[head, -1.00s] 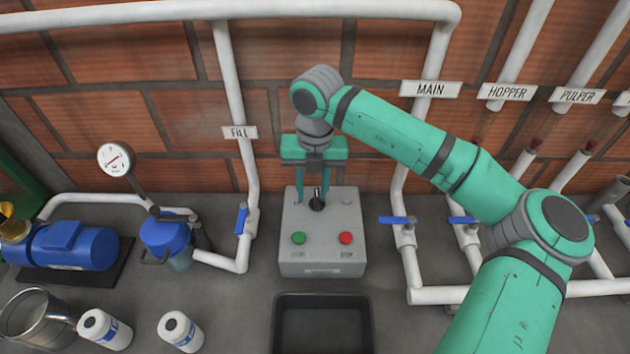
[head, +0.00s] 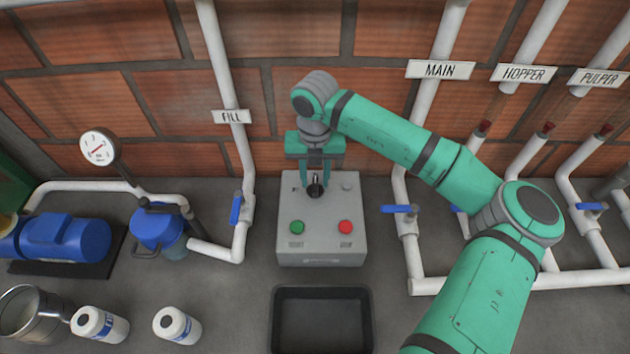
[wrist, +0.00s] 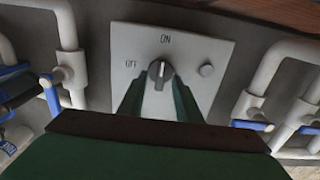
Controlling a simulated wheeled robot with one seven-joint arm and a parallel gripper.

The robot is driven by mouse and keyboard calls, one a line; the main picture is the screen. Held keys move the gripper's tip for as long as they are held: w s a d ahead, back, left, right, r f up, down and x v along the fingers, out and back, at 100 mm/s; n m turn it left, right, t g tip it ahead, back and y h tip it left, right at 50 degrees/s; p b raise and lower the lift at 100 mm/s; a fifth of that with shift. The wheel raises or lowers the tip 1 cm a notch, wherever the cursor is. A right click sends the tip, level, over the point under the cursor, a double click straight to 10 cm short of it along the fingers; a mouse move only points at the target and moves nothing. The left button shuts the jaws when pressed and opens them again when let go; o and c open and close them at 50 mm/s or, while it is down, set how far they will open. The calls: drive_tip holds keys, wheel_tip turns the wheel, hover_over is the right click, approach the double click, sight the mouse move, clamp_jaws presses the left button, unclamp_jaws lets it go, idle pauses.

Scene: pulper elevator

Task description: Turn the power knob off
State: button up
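The power knob (wrist: 160,73) is black and round with a raised pointer bar, on the sloped top of the grey control box (head: 290,250). In the wrist view its pointer is close to ON, at the top, and OFF is to the left. In the head view the knob (head: 315,190) is partly behind my fingers. My gripper (head: 317,184) reaches down to it. Its fingers (wrist: 160,88) stand on either side of the knob, their tips close against its edges, so it looks shut on the knob. The exact contact is hard to see.
The box also has a green button (head: 297,227), a red button (head: 345,227) and a small grey button (wrist: 206,70). Pipes with blue-handled valves (head: 236,209) flank it. A black tray (head: 321,345) lies in front.

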drive_tip(key=shift+w+f, duration=0.1)
drive_tip(key=shift+f, duration=0.9)
clamp_jaws()
